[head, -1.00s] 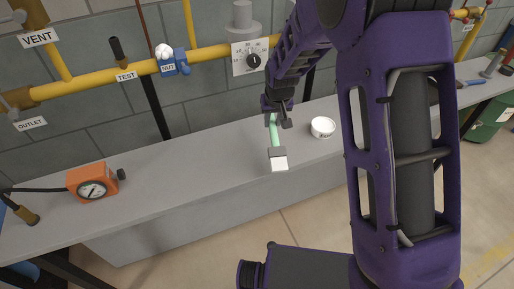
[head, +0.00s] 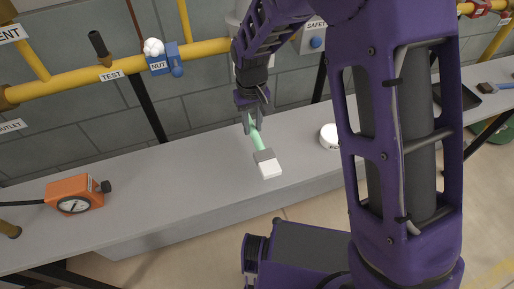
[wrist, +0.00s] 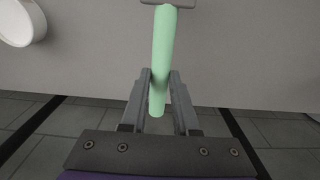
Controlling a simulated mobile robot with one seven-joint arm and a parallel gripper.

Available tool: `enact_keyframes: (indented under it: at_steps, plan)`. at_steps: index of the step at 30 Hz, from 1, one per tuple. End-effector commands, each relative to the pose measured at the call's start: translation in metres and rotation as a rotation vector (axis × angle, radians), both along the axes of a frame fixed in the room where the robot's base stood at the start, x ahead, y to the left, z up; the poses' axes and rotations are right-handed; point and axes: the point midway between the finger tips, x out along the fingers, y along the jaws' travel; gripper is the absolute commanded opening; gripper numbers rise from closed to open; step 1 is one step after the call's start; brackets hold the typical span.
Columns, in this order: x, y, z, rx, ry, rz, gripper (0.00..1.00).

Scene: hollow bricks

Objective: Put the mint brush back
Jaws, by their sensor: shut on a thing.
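The mint brush (head: 258,141) has a mint-green handle, a grey band and a white head. My gripper (head: 253,122) is shut on its handle, and the brush head points down and to the right over the grey bench. In the wrist view the mint brush handle (wrist: 162,45) stands between the two fingers of my gripper (wrist: 160,80), with a grey piece at the top edge. The white head is out of the wrist view. I cannot tell how far the brush is above the bench.
A white tub (head: 329,136) stands on the bench (head: 170,190) right of the brush, partly behind my arm. An orange gauge (head: 76,194) sits at the left. A dark tray (head: 455,97) and a blue-handled brush (head: 492,87) lie at the far right. Yellow pipes (head: 110,74) run along the wall.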

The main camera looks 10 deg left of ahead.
Motion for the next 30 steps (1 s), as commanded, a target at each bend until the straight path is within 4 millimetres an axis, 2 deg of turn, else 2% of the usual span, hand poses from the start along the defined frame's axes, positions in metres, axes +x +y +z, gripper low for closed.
enact_keyframes:
  at_steps: [1, 4, 11, 17, 28, 29, 30]
  plan:
    - [-0.001, -0.001, -0.013, -0.003, 0.005, 0.0, 0.0]
    - [-0.001, -0.001, -0.031, -0.003, 0.004, 0.0, 0.0]
    - [0.0, 0.0, -0.05, -0.001, 0.001, 0.0, 0.0]
    - [-0.001, 0.0, -0.078, -0.002, 0.003, 0.001, 0.0]
    - [0.0, 0.0, -0.085, 0.001, -0.001, 0.0, 0.0]
    - [0.0, 0.0, -0.085, 0.001, -0.001, 0.0, 0.3]
    - [0.0, 0.0, -0.083, 0.001, -0.001, 0.0, 0.38]
